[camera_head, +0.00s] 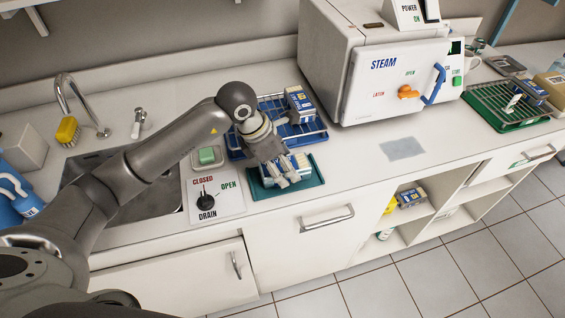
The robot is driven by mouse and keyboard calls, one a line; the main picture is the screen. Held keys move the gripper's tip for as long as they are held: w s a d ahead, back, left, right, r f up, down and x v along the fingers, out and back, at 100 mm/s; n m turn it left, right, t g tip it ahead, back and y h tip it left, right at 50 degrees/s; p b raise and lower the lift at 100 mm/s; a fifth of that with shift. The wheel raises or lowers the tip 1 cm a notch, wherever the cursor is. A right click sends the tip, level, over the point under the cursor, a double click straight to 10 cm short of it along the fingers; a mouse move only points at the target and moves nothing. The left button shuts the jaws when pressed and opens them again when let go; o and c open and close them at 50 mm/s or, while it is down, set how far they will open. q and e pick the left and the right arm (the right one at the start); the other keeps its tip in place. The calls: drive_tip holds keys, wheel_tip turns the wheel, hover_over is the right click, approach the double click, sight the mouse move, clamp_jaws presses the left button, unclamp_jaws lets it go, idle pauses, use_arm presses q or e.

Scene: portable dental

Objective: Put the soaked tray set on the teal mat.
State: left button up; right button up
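The teal mat (258,190) lies on the counter in front of a blue wire rack. A tray set (300,163) with white and blue parts is at the mat, partly hidden by my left gripper (282,175). The gripper points down over the set, with its fingers at it. I cannot tell whether the fingers are closed on the set, or whether the set rests fully on the mat. My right gripper is not in view.
The blue rack (236,150) holds a blue and white box (299,101). A sink (128,208) with a drain dial panel (228,200) is left of the mat. A steam sterilizer (385,80) stands to the right.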

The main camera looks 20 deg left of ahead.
use_arm(q)
drive_tip(key=shift+r, duration=0.1)
drive_tip(key=shift+r, duration=0.15)
drive_tip(key=b+v, duration=0.1)
drive_tip(key=v, duration=1.1)
